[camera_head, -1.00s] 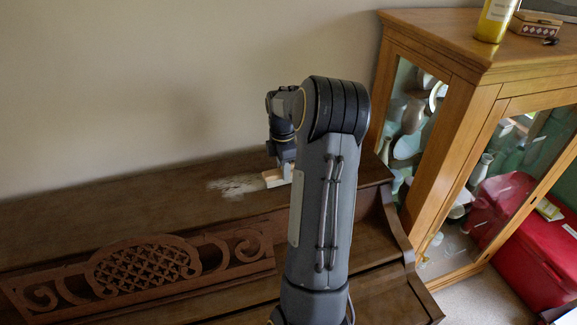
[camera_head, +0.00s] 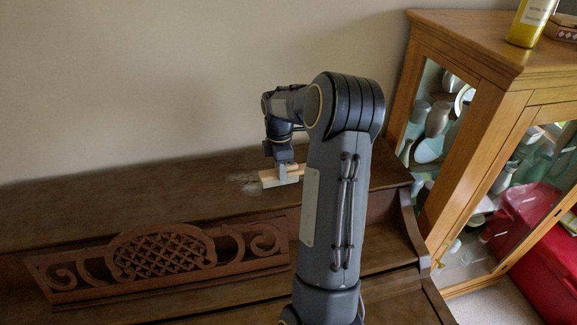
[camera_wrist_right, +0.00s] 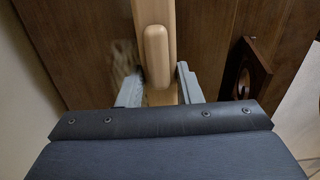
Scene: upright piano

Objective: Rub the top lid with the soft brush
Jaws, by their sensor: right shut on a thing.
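The piano's top lid (camera_head: 120,192) is a long dark brown wooden surface against the wall. A small faint pale patch (camera_head: 246,183) lies on it just left of the brush; pale marks also show in the wrist view (camera_wrist_right: 122,62). My right gripper (camera_head: 285,174) points down over the lid's right part and is shut on the soft brush (camera_head: 268,180). The brush's light wooden handle (camera_wrist_right: 156,50) lies between the fingers (camera_wrist_right: 160,85) in the wrist view. The brush is at the lid surface; its bristles are not clearly visible. My left gripper is out of view.
A carved music desk (camera_head: 165,258) stands in front of the lid. A glass-fronted wooden cabinet (camera_head: 480,65) stands right of the piano, with a yellow bottle (camera_head: 530,22) on top. The lid's left part is clear.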

